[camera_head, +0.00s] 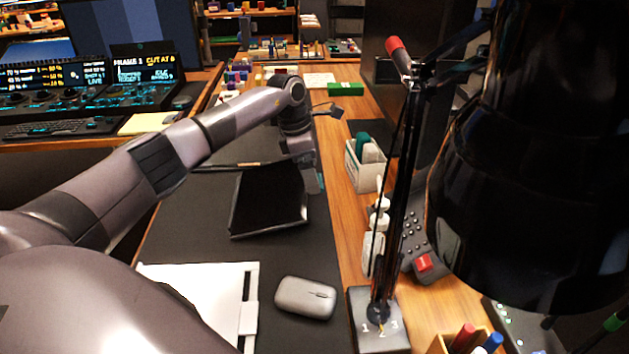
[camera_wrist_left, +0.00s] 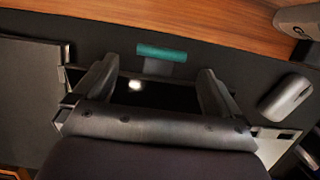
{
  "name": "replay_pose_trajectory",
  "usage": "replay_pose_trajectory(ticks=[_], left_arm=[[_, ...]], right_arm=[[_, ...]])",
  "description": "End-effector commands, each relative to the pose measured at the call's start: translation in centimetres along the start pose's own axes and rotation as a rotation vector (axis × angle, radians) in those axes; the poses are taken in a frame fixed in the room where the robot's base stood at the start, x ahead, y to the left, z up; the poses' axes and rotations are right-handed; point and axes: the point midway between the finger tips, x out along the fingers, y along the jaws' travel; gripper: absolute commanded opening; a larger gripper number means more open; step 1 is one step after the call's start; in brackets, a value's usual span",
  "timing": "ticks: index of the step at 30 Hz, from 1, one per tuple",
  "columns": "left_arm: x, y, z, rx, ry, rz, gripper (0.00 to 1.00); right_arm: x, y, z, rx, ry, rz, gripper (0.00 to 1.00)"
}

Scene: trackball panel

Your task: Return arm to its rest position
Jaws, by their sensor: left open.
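My left arm reaches in from the left in the head view and bends down over the desk. Its gripper (camera_head: 312,180) hangs beside the right edge of a black flat panel (camera_head: 268,205) on the dark mat. In the left wrist view the two fingers of the gripper (camera_wrist_left: 158,72) stand wide apart with nothing held between them. A dark surface with a small bright spot and a teal bar (camera_wrist_left: 162,53) shows between and beyond them. Whether the fingers touch the panel I cannot tell. My right gripper is not in view.
A grey mouse (camera_head: 305,297) lies on the mat (camera_head: 195,215). Right of it stand a lamp base (camera_head: 378,322) with a thin post, a telephone (camera_head: 415,245) and a white box (camera_head: 362,170). A large glossy dark shape (camera_head: 535,150) blocks the right side.

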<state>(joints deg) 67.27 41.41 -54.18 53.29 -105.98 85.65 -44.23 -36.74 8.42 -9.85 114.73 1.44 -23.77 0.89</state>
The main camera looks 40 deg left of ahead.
Motion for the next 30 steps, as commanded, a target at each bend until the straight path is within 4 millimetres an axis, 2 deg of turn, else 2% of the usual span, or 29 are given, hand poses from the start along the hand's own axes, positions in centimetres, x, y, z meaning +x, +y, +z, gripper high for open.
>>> replay_pose_trajectory(ticks=[1, 6, 23, 26, 30], left_arm=[[-0.8, 0.1, -0.1, 0.000, 0.000, 0.002, 0.98], [-2.0, 0.0, -0.1, 0.000, 0.001, -0.001, 0.98], [-2.2, 0.0, -0.1, 0.000, 0.001, -0.001, 0.98], [-3.2, 0.0, 0.2, 0.000, 0.001, -0.001, 0.98], [-6.4, 0.0, 1.0, 0.000, 0.000, -0.001, 0.98]], right_arm=[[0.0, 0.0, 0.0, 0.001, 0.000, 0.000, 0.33], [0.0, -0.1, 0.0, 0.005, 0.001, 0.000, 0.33], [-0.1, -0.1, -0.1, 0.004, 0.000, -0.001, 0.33], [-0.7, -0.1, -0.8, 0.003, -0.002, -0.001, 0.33], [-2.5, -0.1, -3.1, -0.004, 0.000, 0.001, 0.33]])
